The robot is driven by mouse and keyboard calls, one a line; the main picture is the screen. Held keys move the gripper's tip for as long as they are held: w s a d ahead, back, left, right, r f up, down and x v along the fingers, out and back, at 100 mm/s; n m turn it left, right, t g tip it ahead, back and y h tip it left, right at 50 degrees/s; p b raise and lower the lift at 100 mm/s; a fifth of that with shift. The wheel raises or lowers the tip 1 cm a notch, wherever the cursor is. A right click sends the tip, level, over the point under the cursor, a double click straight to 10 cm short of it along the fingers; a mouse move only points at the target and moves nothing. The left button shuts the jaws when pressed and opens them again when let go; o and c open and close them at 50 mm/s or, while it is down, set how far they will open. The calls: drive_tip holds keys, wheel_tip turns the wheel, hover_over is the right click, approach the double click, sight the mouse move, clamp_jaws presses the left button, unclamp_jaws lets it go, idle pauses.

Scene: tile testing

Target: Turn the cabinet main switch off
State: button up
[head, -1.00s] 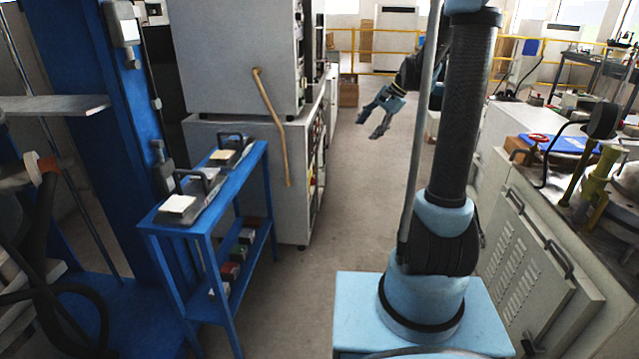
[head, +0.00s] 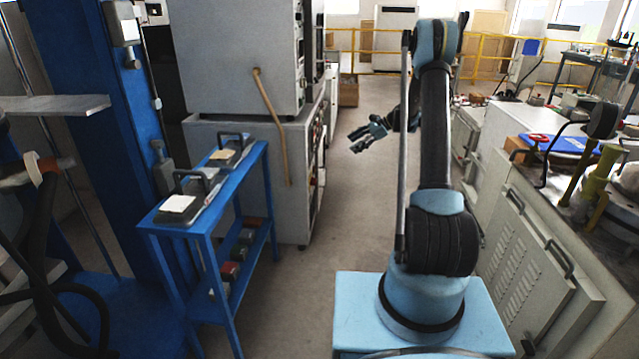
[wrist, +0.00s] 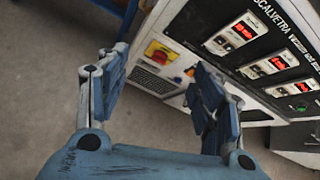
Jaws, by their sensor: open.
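The main switch (wrist: 160,54) is a red knob on a yellow plate on the cabinet front. In the wrist view it shows between my two fingers, beyond their tips. The knob's exact setting is too small to read. The grey cabinet (head: 235,135) stands left of my arm in the head view, with its front panel turned toward the aisle and seen edge-on. My gripper (head: 362,138) is open and empty in the aisle to the right of that panel. It also shows in the wrist view (wrist: 161,64), with its fingers apart from the panel.
Red-lit displays (wrist: 235,35) and a green button (wrist: 303,87) are on the cabinet panel right of the switch. A blue rack (head: 205,235) stands in front of the cabinet. A cluttered bench (head: 540,260) is at the right. The aisle floor (head: 335,210) is clear.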

drive_tip(key=w+f+m+y, duration=0.15)
drive_tip(key=w+f, duration=0.35)
drive_tip(key=f, duration=0.5)
drive_tip(key=m+y, duration=0.1)
drive_tip(key=m, duration=0.1)
approach(315, 181)
drive_tip(key=x, duration=0.7)
drive_tip(key=shift+w, duration=0.2)
drive_tip(key=shift+a+f, duration=0.1)
drive_tip(key=shift+f, duration=0.05)
drive_tip(key=shift+c, duration=0.2)
drive_tip(key=c, duration=1)
drive_tip(key=shift+a, duration=0.1)
